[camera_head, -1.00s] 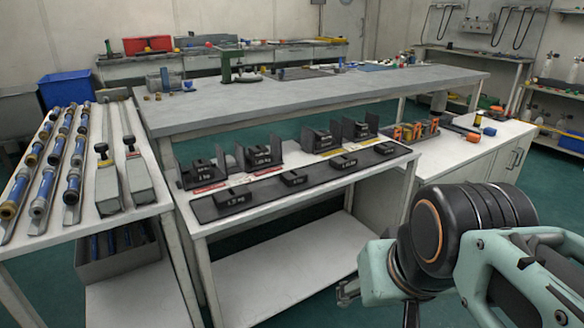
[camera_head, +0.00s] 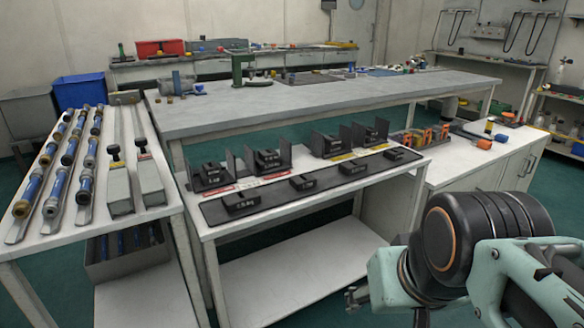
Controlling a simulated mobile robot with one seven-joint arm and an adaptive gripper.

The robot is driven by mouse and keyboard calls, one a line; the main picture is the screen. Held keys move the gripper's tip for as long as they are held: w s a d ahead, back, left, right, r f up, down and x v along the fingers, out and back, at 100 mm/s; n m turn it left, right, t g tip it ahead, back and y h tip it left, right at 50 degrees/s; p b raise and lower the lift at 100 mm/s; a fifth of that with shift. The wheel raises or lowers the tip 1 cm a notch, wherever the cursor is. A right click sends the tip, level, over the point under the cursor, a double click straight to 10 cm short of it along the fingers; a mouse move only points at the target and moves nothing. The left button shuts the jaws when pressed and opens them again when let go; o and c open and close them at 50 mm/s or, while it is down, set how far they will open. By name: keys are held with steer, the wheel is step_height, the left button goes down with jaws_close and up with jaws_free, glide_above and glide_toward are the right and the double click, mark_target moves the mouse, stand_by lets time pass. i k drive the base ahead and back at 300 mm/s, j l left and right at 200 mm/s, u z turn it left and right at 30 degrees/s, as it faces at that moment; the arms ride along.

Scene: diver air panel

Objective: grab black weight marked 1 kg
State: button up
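Several black weights stand on a white table in the middle of the view. The back-left one (camera_head: 211,175) sits in a black holder, and its small label seems to read 1 kg. Another black weight (camera_head: 266,161) stands in the holder to its right, with a label too small to read surely. A front-row weight (camera_head: 240,201) on the dark mat seems to read 1.5 kg. My gripper (camera_head: 357,298) shows only in part at the lower right, in front of the table and apart from the weights. Its opening is not clear.
The white table (camera_head: 405,172) has a low shelf below. A rack (camera_head: 100,215) with blue cylinders and grey bars stands at the left. A long grey bench (camera_head: 330,95) is behind. Orange items (camera_head: 428,136) lie on the white cabinet at the right. Green floor is free in front.

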mark_target(301, 182)
steer(key=k+l, duration=0.1)
steer(key=l, duration=1.2)
steer(key=k, duration=0.05)
